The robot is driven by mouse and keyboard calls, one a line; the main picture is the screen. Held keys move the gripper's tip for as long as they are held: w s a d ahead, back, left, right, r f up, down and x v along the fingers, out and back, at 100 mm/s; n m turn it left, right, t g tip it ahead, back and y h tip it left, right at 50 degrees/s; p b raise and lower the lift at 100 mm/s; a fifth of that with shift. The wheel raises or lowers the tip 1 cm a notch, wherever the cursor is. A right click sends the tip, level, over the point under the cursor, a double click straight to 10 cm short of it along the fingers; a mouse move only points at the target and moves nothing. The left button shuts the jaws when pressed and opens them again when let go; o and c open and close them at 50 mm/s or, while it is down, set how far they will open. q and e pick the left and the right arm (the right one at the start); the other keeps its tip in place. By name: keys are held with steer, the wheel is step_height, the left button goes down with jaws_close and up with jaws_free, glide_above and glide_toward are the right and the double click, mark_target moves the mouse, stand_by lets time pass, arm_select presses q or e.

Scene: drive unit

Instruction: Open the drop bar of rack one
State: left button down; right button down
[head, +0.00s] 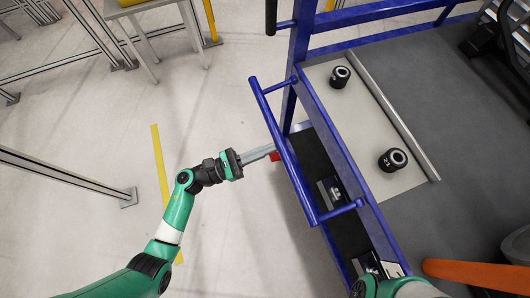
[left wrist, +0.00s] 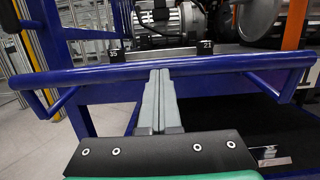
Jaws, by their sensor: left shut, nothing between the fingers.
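The drop bar (head: 293,170) is a blue tube that stands out from the left side of the blue rack on two short side arms. It also spans the left wrist view (left wrist: 235,65). My left gripper (head: 272,149) is shut and empty, with its grey fingers pointing at the middle of the bar. In the left wrist view the fingertips (left wrist: 159,72) overlap the lower edge of the bar; I cannot tell whether they touch it. Part of my right arm shows at the lower right of the head view, but its gripper is not visible.
The rack's board (head: 360,130) carries two black cylindrical parts (head: 340,77) (head: 393,160). A small red piece (head: 275,157) shows beside the fingertips. An orange bar (head: 475,273) lies at the lower right.

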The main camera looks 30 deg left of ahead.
steer(key=shift+f, duration=0.1)
